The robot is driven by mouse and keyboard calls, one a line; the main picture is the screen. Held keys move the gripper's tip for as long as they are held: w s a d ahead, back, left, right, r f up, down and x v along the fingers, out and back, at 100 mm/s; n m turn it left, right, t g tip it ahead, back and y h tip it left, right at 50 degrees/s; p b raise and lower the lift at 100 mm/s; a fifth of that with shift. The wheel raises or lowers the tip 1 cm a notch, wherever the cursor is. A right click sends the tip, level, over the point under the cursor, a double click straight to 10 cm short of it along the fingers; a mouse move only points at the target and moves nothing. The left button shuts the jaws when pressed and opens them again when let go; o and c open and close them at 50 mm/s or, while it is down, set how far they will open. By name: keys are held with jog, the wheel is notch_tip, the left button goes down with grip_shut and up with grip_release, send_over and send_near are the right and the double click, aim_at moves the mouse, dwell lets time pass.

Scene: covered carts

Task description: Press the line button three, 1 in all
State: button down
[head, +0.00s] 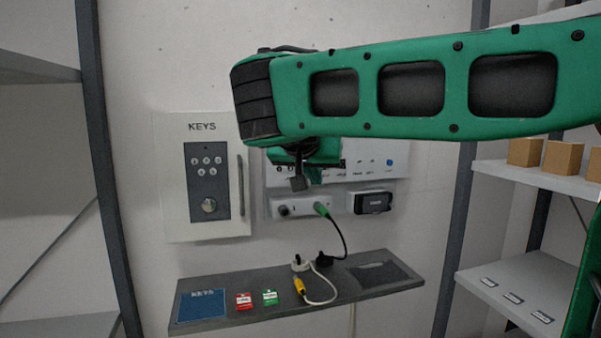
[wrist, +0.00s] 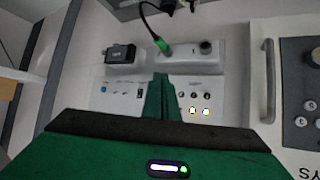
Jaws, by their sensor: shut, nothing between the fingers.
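A white control panel (head: 375,178) is on the wall right of the key box, with a row of small buttons and a blue button (head: 390,162). My arm and gripper hide its left part in the head view. The wrist view shows the panel (wrist: 125,106) inverted, with small dark controls, the blue button (wrist: 103,89) and two lit yellowish squares (wrist: 199,111). The labels are too small to read, so I cannot tell which is line button three. My gripper (head: 299,184) is shut and empty in front of the panel; its fingers (wrist: 160,80) cover the panel's middle in the wrist view.
A key box (head: 169,208) with keypad and handle hangs left. Below the panel are a socket strip with a green plug (head: 321,209) and a black box (head: 371,202). A grey shelf (head: 215,323) beneath holds a blue sign, red and green tags and a yellow-ended cable. Racks flank both sides.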

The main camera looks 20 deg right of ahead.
jog(key=w, duration=0.8)
jog(key=shift+w, duration=0.4)
jog(key=shift+w, duration=0.65)
dwell(2.7)
jog(key=shift+s, duration=0.75)
jog(key=shift+s, duration=0.1)
jog(key=shift+s, duration=2.4)
jog(key=shift+d, duration=0.1)
